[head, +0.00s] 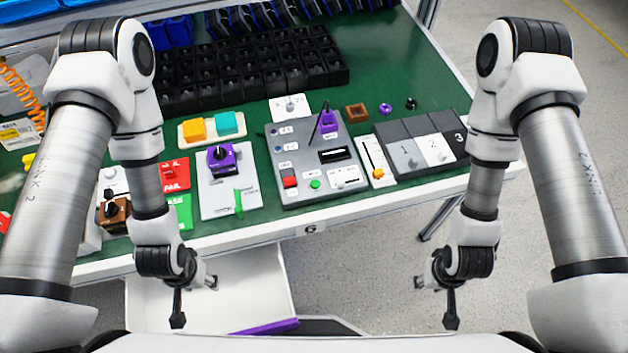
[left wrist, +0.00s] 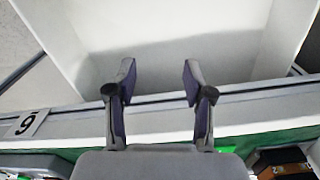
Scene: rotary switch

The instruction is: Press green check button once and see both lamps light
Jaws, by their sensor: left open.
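The grey tester panel (head: 317,158) stands on the green bench top, with a small round green button (head: 315,184) near its front edge and a red switch (head: 290,181) left of it. Small dark round spots (head: 277,149) run down the panel's left side; I cannot tell which are lamps, and none looks brightly lit. My left gripper (head: 195,300) hangs in front of the bench edge, apart from the panel. In the left wrist view its fingers (left wrist: 157,80) are spread and empty. My right gripper (head: 434,302) hangs in front of the bench, fingers apart, empty.
A white open drawer (head: 240,275) is below my left gripper. Black bins (head: 250,75) stand behind.

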